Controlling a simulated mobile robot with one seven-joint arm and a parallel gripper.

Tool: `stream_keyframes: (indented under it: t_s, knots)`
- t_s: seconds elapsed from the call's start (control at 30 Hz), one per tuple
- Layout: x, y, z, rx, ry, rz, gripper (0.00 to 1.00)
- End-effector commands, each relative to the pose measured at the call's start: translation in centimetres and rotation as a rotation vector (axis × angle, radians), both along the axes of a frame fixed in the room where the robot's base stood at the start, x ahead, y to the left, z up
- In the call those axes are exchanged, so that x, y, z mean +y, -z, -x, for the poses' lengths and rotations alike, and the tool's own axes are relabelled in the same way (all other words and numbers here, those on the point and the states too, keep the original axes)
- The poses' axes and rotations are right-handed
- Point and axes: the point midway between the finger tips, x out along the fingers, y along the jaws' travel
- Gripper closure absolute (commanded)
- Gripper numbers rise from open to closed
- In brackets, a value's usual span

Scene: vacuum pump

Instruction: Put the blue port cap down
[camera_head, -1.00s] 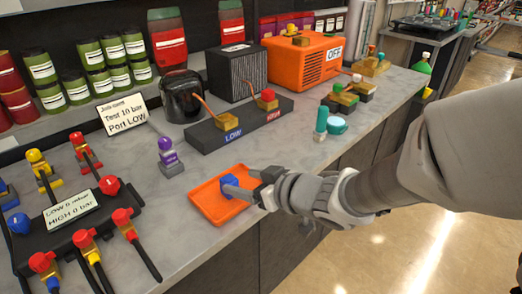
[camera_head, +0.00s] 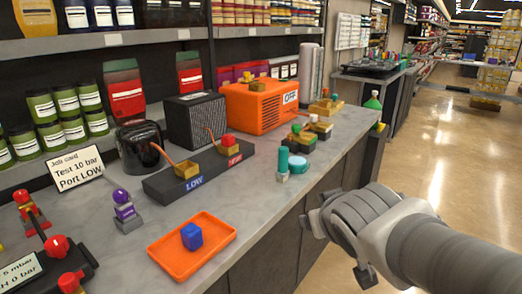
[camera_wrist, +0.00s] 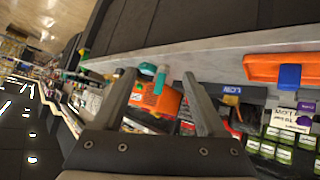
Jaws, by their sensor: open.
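The blue port cap (camera_head: 192,236) sits in the orange tray (camera_head: 163,252) near the front edge of the counter. The cap also shows in the wrist view (camera_wrist: 289,77), against the orange tray (camera_wrist: 262,68). My gripper (camera_wrist: 158,78) is open, with nothing between its two fingers. In the head view my gripper (camera_head: 335,254) is off the counter's front edge, to the right of the tray and apart from it. Its fingers are partly hidden there by my wrist.
The LOW and HIGH port block (camera_head: 160,187) stands behind the tray. A purple-topped piece (camera_head: 125,210) stands to the left. A teal-topped piece (camera_head: 283,160) and the orange OFF box (camera_head: 262,107) are farther right.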

Motion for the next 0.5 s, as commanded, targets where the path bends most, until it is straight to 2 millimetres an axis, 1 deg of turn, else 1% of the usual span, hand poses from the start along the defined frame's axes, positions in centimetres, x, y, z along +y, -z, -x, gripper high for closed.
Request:
stream_keyframes:
  t_s: [0.03,0.1,0.2,0.3,0.4,0.5]
  knots:
    - [-1.0,-0.1,1.7,0.044,0.052,-0.013,0.26]
    - [-1.7,0.3,4.2,0.127,0.102,-0.041,0.26]
    - [-1.7,0.9,7.6,0.236,0.133,-0.091,0.26]
    - [-1.0,1.2,10.2,0.318,0.131,-0.137,0.26]
    - [-0.3,1.4,11.7,0.368,0.121,-0.168,0.26]
    - [0.0,1.5,12.4,0.390,0.115,-0.181,0.26]
